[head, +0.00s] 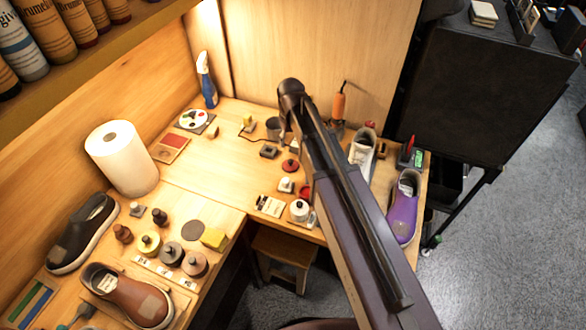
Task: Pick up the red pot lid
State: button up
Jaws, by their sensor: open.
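A small round red lid-like piece (290,165) sits on the worktop just left of my arm. A second small red piece (305,191) lies nearer the front edge, partly hidden behind my arm. At this size I cannot tell for sure which is the red pot lid. My arm stretches from the bottom right up over the worktop, with a dark rounded joint at its far end. My gripper does not show clearly, so its place relative to the red pieces cannot be told.
A white-lidded pot (299,210) and a small white-topped jar (286,185) stand close to the red pieces. A grey cup (273,128), a white sneaker (362,153) and a purple sneaker (404,207) are nearby.

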aim_at(290, 161)
jog(key=shift+f+b, duration=2.6)
jog(key=shift+f, duration=0.35)
jog(key=shift+a+f+b, duration=0.15)
jog(key=shift+f+b, duration=2.45)
jog(key=c, duration=0.9)
